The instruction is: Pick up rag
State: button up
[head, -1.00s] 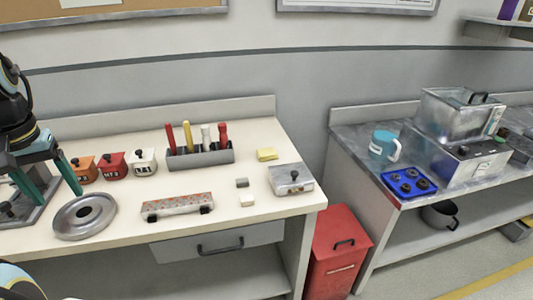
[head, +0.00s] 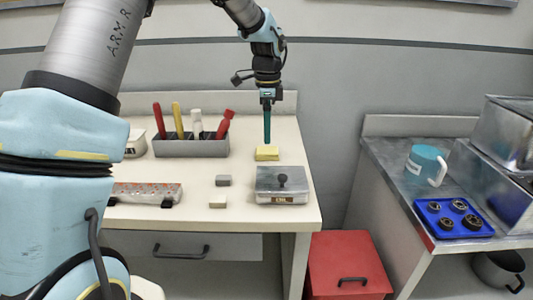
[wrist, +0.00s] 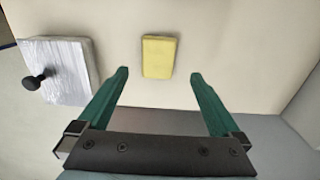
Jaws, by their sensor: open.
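The rag (head: 267,153) is a small yellow folded block lying flat on the cream workbench (head: 240,180), near its back right. It also shows in the wrist view (wrist: 158,57), just beyond the line of the fingertips and between them sideways. My gripper (head: 267,141) points down over the rag in the head view, its green fingers seen edge-on. In the wrist view my gripper (wrist: 159,74) is open, with nothing between its fingers. I cannot tell how high the fingertips are above the rag.
A metal box with a black knob (head: 282,184) sits close in front of the rag. A grey tool holder (head: 190,147) stands to the left. Small grey (head: 223,181) and white (head: 217,202) blocks lie nearby. A red bin (head: 345,262) stands beside the bench.

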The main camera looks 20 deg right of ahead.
aim_at(267, 150)
jog(key=shift+s+a+f+p, duration=0.1)
jog(key=shift+f+p, duration=0.3)
jog(key=shift+f, duration=1.2)
jog(key=shift+s+a+f+p, duration=0.1)
jog(key=shift+f+p, duration=0.3)
jog(key=shift+f, duration=1.2)
jog(key=c, duration=1.4)
notch_tip(267, 150, up, 10)
jog(key=b, duration=0.1)
jog(key=shift+b, duration=0.35)
